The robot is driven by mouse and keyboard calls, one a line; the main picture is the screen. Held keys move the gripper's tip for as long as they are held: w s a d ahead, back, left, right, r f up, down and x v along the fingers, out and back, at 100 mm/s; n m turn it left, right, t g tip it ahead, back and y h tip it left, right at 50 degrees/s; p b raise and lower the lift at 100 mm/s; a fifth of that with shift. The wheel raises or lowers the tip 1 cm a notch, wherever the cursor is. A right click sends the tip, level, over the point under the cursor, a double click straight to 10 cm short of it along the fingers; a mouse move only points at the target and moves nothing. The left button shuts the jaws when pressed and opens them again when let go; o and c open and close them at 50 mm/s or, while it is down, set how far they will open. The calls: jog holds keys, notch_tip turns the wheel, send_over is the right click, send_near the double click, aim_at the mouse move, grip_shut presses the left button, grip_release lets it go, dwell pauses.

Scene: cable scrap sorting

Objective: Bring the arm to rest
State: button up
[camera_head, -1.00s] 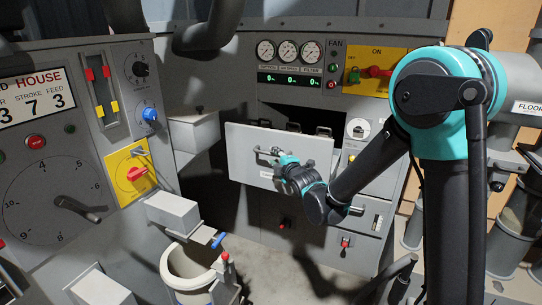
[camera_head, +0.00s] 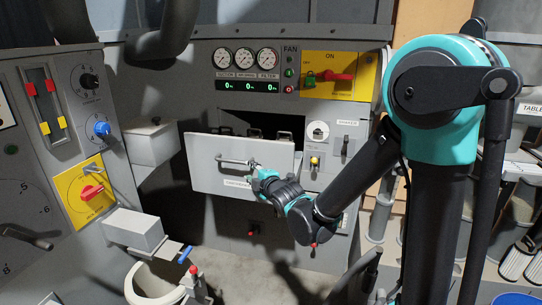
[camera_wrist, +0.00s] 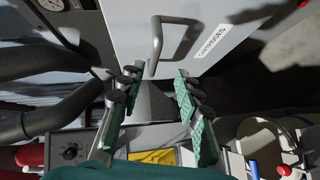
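My gripper (camera_head: 256,170) is at the right end of the bar handle (camera_head: 233,161) on a light grey drawer front or hatch panel (camera_head: 208,172). In the wrist view, my gripper (camera_wrist: 156,74) has its two green-padded fingers spread apart with nothing held between them. The handle (camera_wrist: 163,45) is just beyond the fingertips there; whether a finger touches it cannot be told. The panel stands out from the grey cabinet, with a dark opening behind its top edge. My arm is bent, its forearm reaching down and left to the panel.
The grey cabinet (camera_head: 212,100) carries gauges and a yellow switch plate (camera_head: 345,75). A control console (camera_head: 75,150) stands at left. A pale round bin (camera_head: 140,285) and a grey box (camera_head: 133,229) are low at left. Bare floor shows below the panel.

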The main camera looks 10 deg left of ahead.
jog(key=s+d+f+m+g+h, duration=0.1)
jog(key=d+f+m+h, duration=0.2)
jog(key=d, duration=0.6)
jog(key=d+f+m+g+h, duration=0.1)
jog(key=d+f+m+h, duration=0.1)
jog(key=d+m, duration=0.45)
jog(key=s+d+f+m+h, duration=0.1)
jog(key=d+f+m+h, duration=0.15)
jog(key=d, duration=0.75)
jog(key=s+d+f+m+g, duration=0.2)
jog(key=s+d+f+m, duration=0.1)
jog(key=s+d+m, duration=0.1)
jog(key=s+d+f+m+g+h, duration=0.1)
jog(key=s+d+f+m+g, duration=0.1)
jog(key=s+d, duration=0.4)
jog(key=s+d+f+m+g+h, duration=0.1)
jog(key=s+d+f+m+g, duration=0.1)
jog(key=s+d+m, duration=0.3)
jog(key=s+f, duration=0.1)
jog(key=s, duration=0.2)
jog(key=shift+d+f+m, duration=0.3)
jog(key=shift+d+f, duration=0.05)
jog(key=shift+d, duration=0.05)
jog(key=shift+w+h, duration=0.1)
jog(key=shift+h, duration=0.15)
